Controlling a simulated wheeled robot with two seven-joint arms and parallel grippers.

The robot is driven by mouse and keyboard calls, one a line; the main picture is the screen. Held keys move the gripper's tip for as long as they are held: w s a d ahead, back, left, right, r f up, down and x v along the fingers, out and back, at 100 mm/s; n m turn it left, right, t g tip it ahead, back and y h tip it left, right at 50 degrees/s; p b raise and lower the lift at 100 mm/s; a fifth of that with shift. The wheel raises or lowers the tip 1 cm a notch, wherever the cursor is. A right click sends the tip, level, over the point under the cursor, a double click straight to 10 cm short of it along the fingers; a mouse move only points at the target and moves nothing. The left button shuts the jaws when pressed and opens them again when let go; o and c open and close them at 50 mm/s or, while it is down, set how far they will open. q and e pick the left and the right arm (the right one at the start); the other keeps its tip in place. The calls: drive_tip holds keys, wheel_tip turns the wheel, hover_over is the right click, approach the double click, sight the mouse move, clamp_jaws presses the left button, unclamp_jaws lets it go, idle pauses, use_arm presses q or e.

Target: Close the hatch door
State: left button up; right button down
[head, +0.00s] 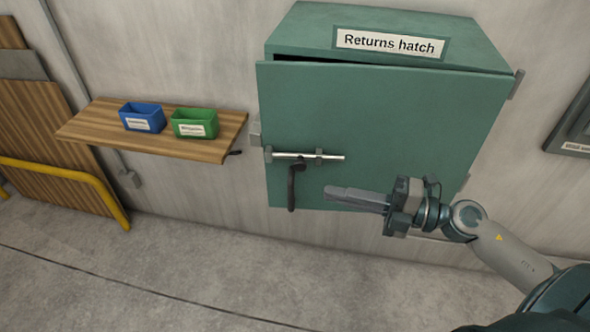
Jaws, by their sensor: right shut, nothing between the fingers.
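The hatch door (390,115) is a teal panel on the front of a teal wall box labelled "Returns hatch" (390,43). A dark gap shows along the door's top edge, so it stands slightly ajar. Its hinge side is at the right. A silver slide bolt (330,157) and a dark hanging handle (292,188) sit at the door's lower left. My right gripper (327,192) is shut and empty, in front of the door's lower part, right of the handle. I cannot tell whether it touches the door. My left gripper is not in view.
A wooden wall shelf (85,130) at the left holds a blue bin (142,117) and a green bin (195,123). A yellow rail (60,170) and wooden boards (40,130) stand at the far left. The floor below the hatch is clear.

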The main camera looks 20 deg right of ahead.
drive_tip(key=w+a+p, duration=0.5)
drive_tip(key=w, duration=0.4)
drive_tip(key=shift+w+a+f+p, duration=0.15)
drive_tip(key=shift+w+a+p, duration=0.15)
drive_tip(key=shift+p, duration=0.1)
